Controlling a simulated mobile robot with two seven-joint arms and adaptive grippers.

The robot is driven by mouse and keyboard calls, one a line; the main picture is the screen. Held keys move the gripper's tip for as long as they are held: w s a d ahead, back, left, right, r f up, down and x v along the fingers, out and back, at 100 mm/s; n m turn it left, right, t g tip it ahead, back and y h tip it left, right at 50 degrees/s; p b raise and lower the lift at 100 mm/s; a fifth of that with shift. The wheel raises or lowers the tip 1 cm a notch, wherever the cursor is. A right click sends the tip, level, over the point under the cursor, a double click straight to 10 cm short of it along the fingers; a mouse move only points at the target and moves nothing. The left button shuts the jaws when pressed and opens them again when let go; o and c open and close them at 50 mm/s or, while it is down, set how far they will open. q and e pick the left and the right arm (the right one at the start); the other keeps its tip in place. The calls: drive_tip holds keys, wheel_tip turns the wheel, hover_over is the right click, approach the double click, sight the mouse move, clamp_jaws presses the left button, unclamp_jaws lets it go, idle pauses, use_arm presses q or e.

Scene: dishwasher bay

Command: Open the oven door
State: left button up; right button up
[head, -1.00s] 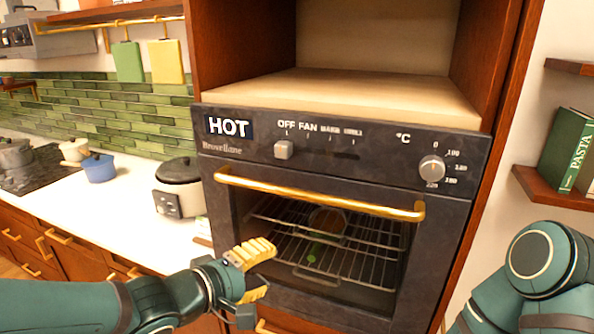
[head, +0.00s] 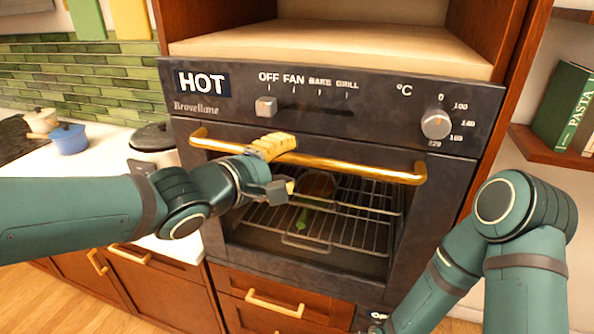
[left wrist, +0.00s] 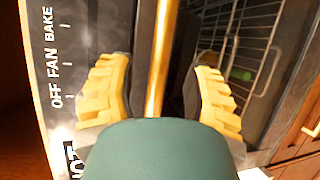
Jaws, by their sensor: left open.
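The dark oven (head: 330,110) is built into a wooden cabinet, and its door (head: 212,215) looks shut. A gold bar handle (head: 350,169) runs across the top of the door. My left gripper (head: 284,168) is at the handle's left half, open. In the left wrist view the handle (left wrist: 160,60) runs between the two yellow fingers (left wrist: 163,70), with a gap on each side. My right arm shows at the right of the head view, but its gripper is not visible.
Through the door glass, wire racks (head: 345,232) hold a round brown item and something green. Wooden drawers (head: 280,300) lie below. A white counter with a blue pot (head: 68,140) and a cooker (head: 152,143) is at left. A shelf with a green book (head: 562,105) is at right.

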sight(294, 160)
use_arm(q)
drive_tip(key=shift+b+x, duration=0.65)
drive_tip(key=shift+x, duration=1.1)
drive_tip(key=shift+a, duration=0.1)
clamp_jaws()
